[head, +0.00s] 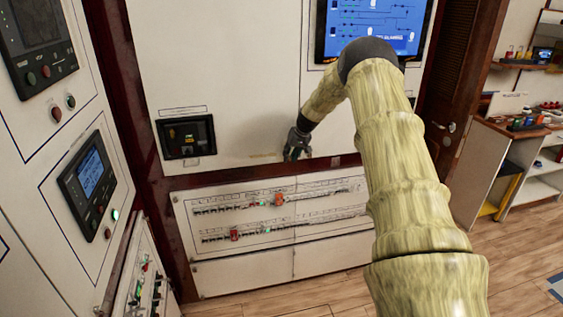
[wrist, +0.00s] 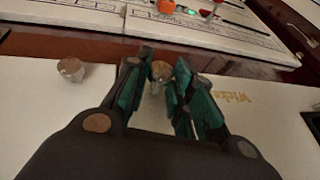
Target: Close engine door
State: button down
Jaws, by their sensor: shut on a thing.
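My gripper (head: 296,150) reaches to the lower part of a white wall panel (head: 225,60), just above the dark red strip over the breaker rows. In the wrist view my gripper (wrist: 160,75) has its dark, teal-sided fingers on either side of a small round metal knob (wrist: 162,70), shut on it. The knob stands on a white panel face. A second, similar knob (wrist: 71,69) is free to the left in the wrist view. My gripper hides the held knob in the head view. No label shows which panel is the engine door.
Breaker rows (head: 270,215) with green and red-orange switches lie below my gripper. A black inset device (head: 187,137) is to its left, and a blue screen (head: 372,28) is above. A dark louvred door (head: 455,60) and shelves (head: 520,160) stand right. Wooden floor is open at lower right.

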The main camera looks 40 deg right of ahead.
jog(key=shift+w+d+r, duration=0.1)
jog(key=shift+d+r, duration=0.05)
jog(key=shift+d, duration=0.15)
jog(key=shift+w+r, duration=0.1)
jog(key=shift+w, duration=0.05)
jog(key=c, duration=1.5)
grip_release()
jog(key=o, duration=0.3)
jog(key=shift+d, duration=0.2)
jog(key=shift+w+a, duration=0.15)
jog(key=shift+a, duration=0.15)
jog(key=shift+r, duration=0.1)
jog(key=shift+r, duration=0.4)
jog(key=s+v, duration=0.1)
jog(key=v, duration=0.9)
jog(key=shift+d+r, duration=0.15)
